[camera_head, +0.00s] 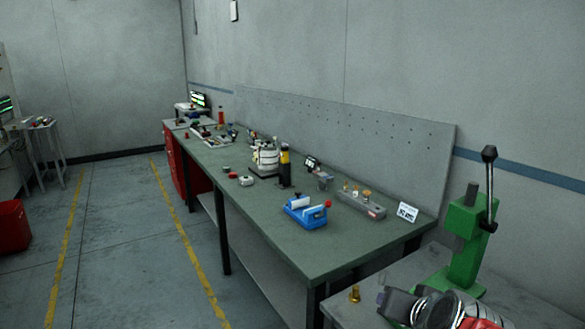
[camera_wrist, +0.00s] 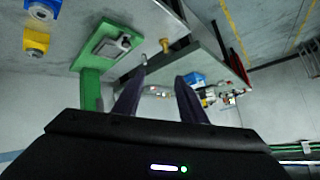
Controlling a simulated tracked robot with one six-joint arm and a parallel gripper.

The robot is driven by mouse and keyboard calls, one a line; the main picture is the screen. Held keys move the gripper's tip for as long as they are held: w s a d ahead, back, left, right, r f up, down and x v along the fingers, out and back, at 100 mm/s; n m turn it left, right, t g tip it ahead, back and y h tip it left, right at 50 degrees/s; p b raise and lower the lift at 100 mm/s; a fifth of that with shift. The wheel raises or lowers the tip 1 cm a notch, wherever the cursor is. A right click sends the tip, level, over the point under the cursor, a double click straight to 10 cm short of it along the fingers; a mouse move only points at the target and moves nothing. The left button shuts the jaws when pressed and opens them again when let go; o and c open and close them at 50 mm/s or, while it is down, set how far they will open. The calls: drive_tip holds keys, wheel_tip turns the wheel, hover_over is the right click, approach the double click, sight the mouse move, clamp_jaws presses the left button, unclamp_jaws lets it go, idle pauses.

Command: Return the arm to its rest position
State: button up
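My gripper (camera_wrist: 160,76) shows in the wrist view as two dark fingers standing apart with nothing held between them. The wrist picture is turned over, with the floor at the top. In the head view my gripper (camera_head: 385,297) is at the bottom right, above or beside the near grey table (camera_head: 338,312); its exact height cannot be told. A small brass piece (camera_head: 355,294) stands on that table just left of the gripper. It also shows beyond the fingertips in the wrist view (camera_wrist: 165,45).
A green lever press (camera_head: 466,240) stands to the right of my gripper. A long green-topped bench (camera_head: 262,215) runs behind, carrying a blue device (camera_head: 306,212), a grey tray (camera_head: 358,205) and a white sign (camera_head: 407,212). The floor (camera_head: 120,235) left of the bench is clear.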

drive_tip(key=s+a+n+g, duration=0.2)
drive_tip(key=s+a, duration=0.1)
drive_tip(key=s, duration=0.4)
drive_tip(key=s+a+f+n+g, duration=0.1)
drive_tip(key=s+a+n+g, duration=0.1)
drive_tip(key=s, duration=0.5)
drive_tip(key=shift+s+a+f+n+y, duration=0.2)
drive_tip(key=shift+a+f+n+y, duration=0.1)
drive_tip(key=shift+a+n, duration=0.15)
drive_tip(key=shift+c, duration=0.9)
